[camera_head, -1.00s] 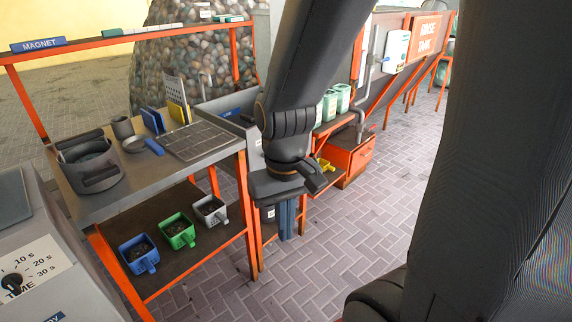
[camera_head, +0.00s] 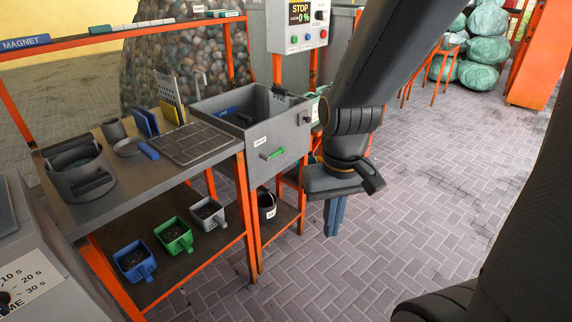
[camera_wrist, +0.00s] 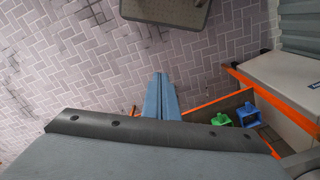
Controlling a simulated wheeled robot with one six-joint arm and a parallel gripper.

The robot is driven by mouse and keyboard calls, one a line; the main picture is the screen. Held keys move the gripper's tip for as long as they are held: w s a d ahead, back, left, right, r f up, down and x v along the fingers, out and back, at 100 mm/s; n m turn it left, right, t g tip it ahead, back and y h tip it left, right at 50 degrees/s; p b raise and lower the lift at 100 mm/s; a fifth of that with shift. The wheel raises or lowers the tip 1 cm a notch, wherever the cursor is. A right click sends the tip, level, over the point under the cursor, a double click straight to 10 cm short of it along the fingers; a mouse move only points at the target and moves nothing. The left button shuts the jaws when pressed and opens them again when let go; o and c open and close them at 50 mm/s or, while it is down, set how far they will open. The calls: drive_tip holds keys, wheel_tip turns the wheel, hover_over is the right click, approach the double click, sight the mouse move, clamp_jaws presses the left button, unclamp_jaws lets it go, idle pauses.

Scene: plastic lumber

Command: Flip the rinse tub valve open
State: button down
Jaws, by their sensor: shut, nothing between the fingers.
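The rinse tub is a grey box (camera_head: 285,137) at the right end of the workbench in the head view. Its front carries a small label and a green valve handle (camera_head: 272,154), which looks roughly level, slightly tilted. My gripper (camera_head: 334,218) hangs to the right of and below the valve, fingers pointing down, apart from the tub. Its blue fingers (camera_wrist: 160,95) are together and empty in the wrist view, over the paved floor. The valve is not clearly seen in the wrist view.
The workbench (camera_head: 110,205) holds a grey pot (camera_head: 80,185) and a grid plate. Blue, green and grey scoops stand on its lower shelf. A dark bucket (camera_head: 268,207) stands under the tub. A control panel (camera_head: 300,25) rises behind.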

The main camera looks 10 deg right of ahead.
drive_tip(key=w+d+f+n+t+y+b, duration=0.1)
drive_tip(key=w+f+n+t+y+b, duration=0.1)
drive_tip(key=w+f+n+t+b, duration=0.65)
drive_tip(key=w+d+f+n+t+y+b, duration=0.25)
drive_tip(key=w+f+n+b, duration=0.45)
drive_tip(key=w+n+b, duration=1)
drive_tip(key=w+d+f+n+t+y+b, duration=0.15)
drive_tip(key=w+f+n+t+b, duration=0.6)
drive_tip(key=w, duration=1.05)
drive_tip(key=s+f+n+y+b, duration=0.1)
drive_tip(key=n+y+b, duration=0.2)
drive_tip(key=b, duration=0.1)
drive_tip(key=s+f+n+t+y+b, duration=0.1)
drive_tip(key=n+y+b, duration=0.1)
drive_tip(key=b, duration=0.3)
drive_tip(key=s+f+n+y+b, duration=0.1)
drive_tip(key=f+n+y+b, duration=0.1)
drive_tip(key=n+y+b, duration=0.1)
drive_tip(key=shift+d+n+y+b, duration=0.35)
drive_tip(key=shift+n+b, duration=0.4)
drive_tip(key=shift+n, duration=0.25)
drive_tip(key=shift+a+r+p, duration=0.1)
drive_tip(key=shift+r+p, duration=0.05)
drive_tip(key=shift+p, duration=0.2)
